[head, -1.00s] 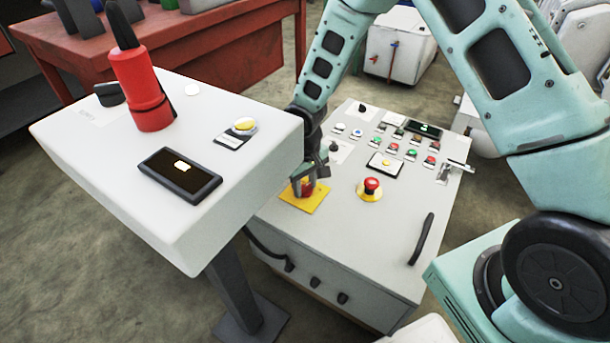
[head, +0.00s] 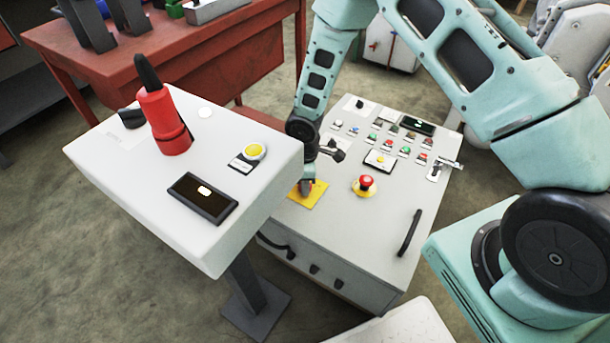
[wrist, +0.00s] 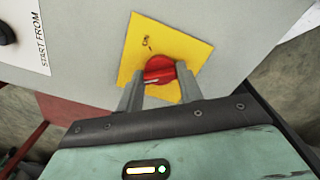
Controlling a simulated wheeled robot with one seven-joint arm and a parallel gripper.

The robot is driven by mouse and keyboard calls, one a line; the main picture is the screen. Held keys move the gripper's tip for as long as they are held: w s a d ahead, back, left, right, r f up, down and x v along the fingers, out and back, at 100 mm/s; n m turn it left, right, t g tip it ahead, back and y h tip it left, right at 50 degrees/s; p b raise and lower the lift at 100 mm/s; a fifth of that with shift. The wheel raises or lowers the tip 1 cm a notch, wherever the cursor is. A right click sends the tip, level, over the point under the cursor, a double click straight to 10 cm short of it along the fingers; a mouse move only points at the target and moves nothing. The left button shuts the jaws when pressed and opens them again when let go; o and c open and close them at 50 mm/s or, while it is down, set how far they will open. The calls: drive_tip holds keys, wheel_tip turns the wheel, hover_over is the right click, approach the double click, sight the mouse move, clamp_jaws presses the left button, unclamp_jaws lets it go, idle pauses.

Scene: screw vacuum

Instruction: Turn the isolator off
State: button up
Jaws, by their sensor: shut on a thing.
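The isolator is a red rotary knob (wrist: 159,68) on a square yellow plate (wrist: 187,47) with small dark marks above the knob. In the wrist view its grip bar lies nearly level across the picture, slightly tilted, with a pale line on it. My gripper (wrist: 159,84) is shut on the knob, one finger on each side of it. In the head view my gripper (head: 307,187) comes down over the yellow plate (head: 315,196) at the left of the grey control cabinet (head: 350,225) and hides most of the knob.
A red emergency button (head: 366,182) stands right of the plate, with several small buttons behind it. A white pedestal panel (head: 110,190) with a red-and-black handle (head: 165,120) stands close to the left of my gripper. A red table (head: 190,50) is behind.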

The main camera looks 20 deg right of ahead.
drive_tip(key=shift+r+n+p, duration=0.1)
drive_tip(key=shift+n+p, duration=0.4)
drive_tip(key=shift+n, duration=0.5)
drive_tip(key=o, duration=1)
wheel_tip(320, 180, up, 17)
drive_tip(key=p, duration=0.4)
drive_tip(key=shift+r, duration=0.15)
